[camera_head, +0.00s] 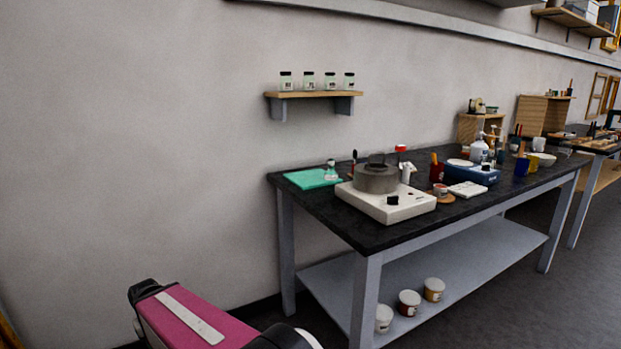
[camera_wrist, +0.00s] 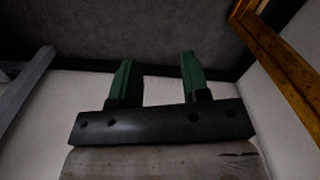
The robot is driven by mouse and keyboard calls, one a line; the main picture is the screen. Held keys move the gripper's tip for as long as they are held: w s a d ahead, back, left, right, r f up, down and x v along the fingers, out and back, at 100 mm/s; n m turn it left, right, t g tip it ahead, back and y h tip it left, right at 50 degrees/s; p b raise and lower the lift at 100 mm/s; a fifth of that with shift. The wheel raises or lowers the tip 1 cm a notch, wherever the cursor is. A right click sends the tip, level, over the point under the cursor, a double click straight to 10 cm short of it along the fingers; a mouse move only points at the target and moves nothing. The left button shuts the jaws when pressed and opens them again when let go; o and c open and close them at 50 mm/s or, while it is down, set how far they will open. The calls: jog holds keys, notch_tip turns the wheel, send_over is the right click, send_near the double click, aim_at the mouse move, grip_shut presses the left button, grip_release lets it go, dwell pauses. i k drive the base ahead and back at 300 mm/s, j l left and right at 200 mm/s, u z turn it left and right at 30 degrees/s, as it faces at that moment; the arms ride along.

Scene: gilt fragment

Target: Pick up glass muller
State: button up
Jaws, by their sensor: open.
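A small clear glass object (camera_head: 331,170), which looks like the glass muller, stands on the teal mat (camera_head: 304,179) at the left end of the black-topped table (camera_head: 350,221). It is small in the head view, and its exact shape is hard to tell. My gripper (camera_wrist: 156,70) shows in the wrist view with two green fingers spread apart and nothing between them.
A white device (camera_head: 388,208) with a grey round pot (camera_head: 376,179) stands right of the mat. Bottles, cups and a blue box (camera_head: 473,174) crowd further right. A shelf (camera_head: 318,94) with jars hangs above. A wooden bar (camera_wrist: 280,55) crosses the wrist view's right.

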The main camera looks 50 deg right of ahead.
aim_at(331, 175)
jog(key=i+z, duration=0.25)
jog(key=z, duration=0.25)
jog(key=i+z, duration=0.3)
jog(key=z, duration=0.15)
jog(key=i+j+z, duration=0.15)
jog(key=z, duration=0.35)
jog(key=i+j+z, duration=0.3)
jog(key=z, duration=0.2)
